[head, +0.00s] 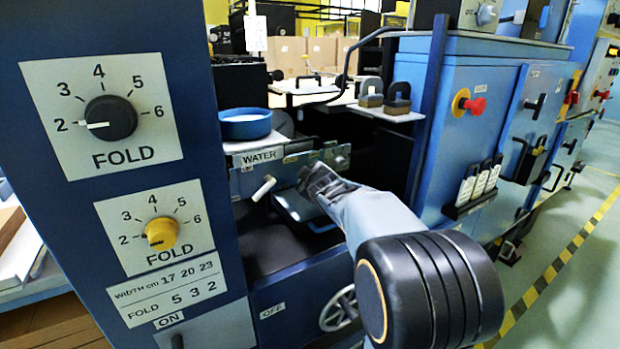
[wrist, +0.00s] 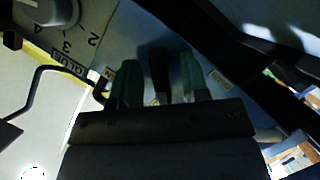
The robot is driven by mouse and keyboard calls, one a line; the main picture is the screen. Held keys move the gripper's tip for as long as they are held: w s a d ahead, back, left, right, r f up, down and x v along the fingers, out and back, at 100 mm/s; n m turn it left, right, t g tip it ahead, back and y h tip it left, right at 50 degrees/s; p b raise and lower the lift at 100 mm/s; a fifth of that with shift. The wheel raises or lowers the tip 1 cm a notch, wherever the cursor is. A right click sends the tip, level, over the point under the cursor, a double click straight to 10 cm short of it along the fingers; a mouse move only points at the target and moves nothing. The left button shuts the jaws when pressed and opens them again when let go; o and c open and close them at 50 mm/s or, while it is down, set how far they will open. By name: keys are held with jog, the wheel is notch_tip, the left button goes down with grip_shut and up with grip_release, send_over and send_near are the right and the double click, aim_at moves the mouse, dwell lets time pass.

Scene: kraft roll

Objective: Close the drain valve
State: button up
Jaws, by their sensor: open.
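My gripper (head: 316,180) reaches in front of the blue-grey panel below the WATER label, at the middle of the head view. In the wrist view my gripper (wrist: 160,82) is open, with one greenish finger on each side of a dark upright part (wrist: 158,68). That part looks like a lever, but I cannot tell whether the fingers touch it. A pale handle (head: 263,188) sticks out below the WATER label (head: 257,158), left of my gripper. My arm and gripper hide part of the panel.
A blue round pan (head: 245,124) sits above the panel. A FOLD cabinet (head: 120,160) stands close on the left, a blue cabinet (head: 455,130) on the right. A spoked handwheel (head: 338,308) is below. A GLUE dial (wrist: 45,12) and a bent dark rod (wrist: 38,85) show in the wrist view.

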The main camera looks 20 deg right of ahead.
jog(key=p+v, duration=0.5)
jog(key=v, duration=0.9)
jog(key=shift+w, duration=0.1)
jog(key=s+a+r+m+g+y+p, duration=0.1)
jog(key=s+a+r+m+g+p, duration=0.2)
jog(key=p, duration=1)
jog(key=s+a+r+m+g+y+p, duration=0.1)
jog(key=s+a+r+m+g+p, duration=0.3)
jog(key=s+a+r+g+p, duration=0.3)
jog(key=s+r+g+p, duration=0.1)
jog(key=s+r+p, duration=0.3)
jog(key=s+p, duration=0.3)
jog(key=shift+a+r+y, duration=0.15)
jog(key=shift+r+y, duration=0.1)
jog(key=shift+y, duration=0.15)
